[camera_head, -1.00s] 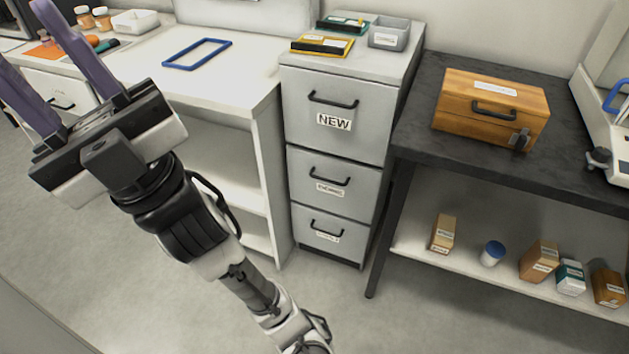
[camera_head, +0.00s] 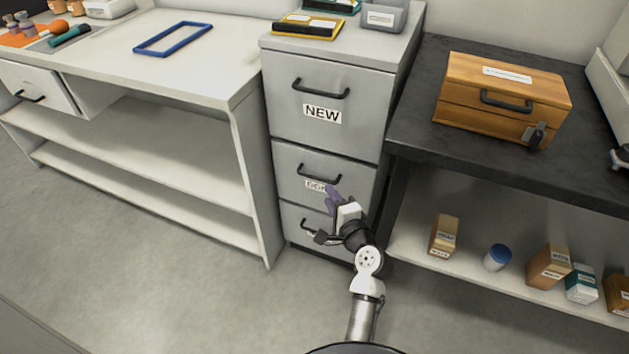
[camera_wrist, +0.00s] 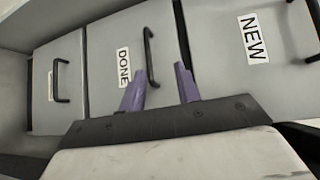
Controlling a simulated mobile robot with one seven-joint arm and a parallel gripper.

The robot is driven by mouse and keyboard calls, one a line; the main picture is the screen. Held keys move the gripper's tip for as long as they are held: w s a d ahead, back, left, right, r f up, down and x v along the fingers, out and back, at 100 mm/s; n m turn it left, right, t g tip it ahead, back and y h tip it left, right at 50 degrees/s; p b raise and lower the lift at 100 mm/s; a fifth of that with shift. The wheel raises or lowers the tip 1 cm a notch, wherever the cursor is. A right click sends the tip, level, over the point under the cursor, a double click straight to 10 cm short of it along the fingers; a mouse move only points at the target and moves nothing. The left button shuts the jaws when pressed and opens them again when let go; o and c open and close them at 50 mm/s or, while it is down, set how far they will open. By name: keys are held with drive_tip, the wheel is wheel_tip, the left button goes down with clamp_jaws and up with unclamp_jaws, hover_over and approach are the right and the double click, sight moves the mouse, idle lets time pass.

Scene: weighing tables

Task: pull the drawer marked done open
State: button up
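The drawer marked DONE (camera_head: 292,167) is the middle one of three in a grey cabinet, and it is shut. Its dark bar handle (camera_head: 318,176) also shows in the wrist view (camera_wrist: 149,58), beside the DONE label (camera_wrist: 123,67). My gripper (camera_head: 331,197) is in front of the lower part of this drawer and covers part of its label in the head view. In the wrist view, my gripper (camera_wrist: 160,75) has its two purple fingers apart, with one end of the handle showing between them. I cannot tell whether they touch it.
The NEW drawer (camera_head: 285,95) above and the bottom drawer (camera_head: 292,220) are shut. A white table (camera_head: 110,50) stands left, a dark table (camera_head: 420,95) with a wooden box (camera_head: 460,110) right. The floor (camera_head: 180,265) in front is clear.

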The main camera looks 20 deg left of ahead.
sight(315, 177)
drive_tip(key=shift+m, duration=0.4)
drive_tip(key=f+x, duration=0.1)
drive_tip(key=x, duration=0.7)
drive_tip(key=f+x, duration=0.1)
drive_tip(key=x, duration=0.3)
drive_tip(key=shift+w+f, duration=0.3)
drive_tip(key=shift+f, duration=0.1)
clamp_jaws()
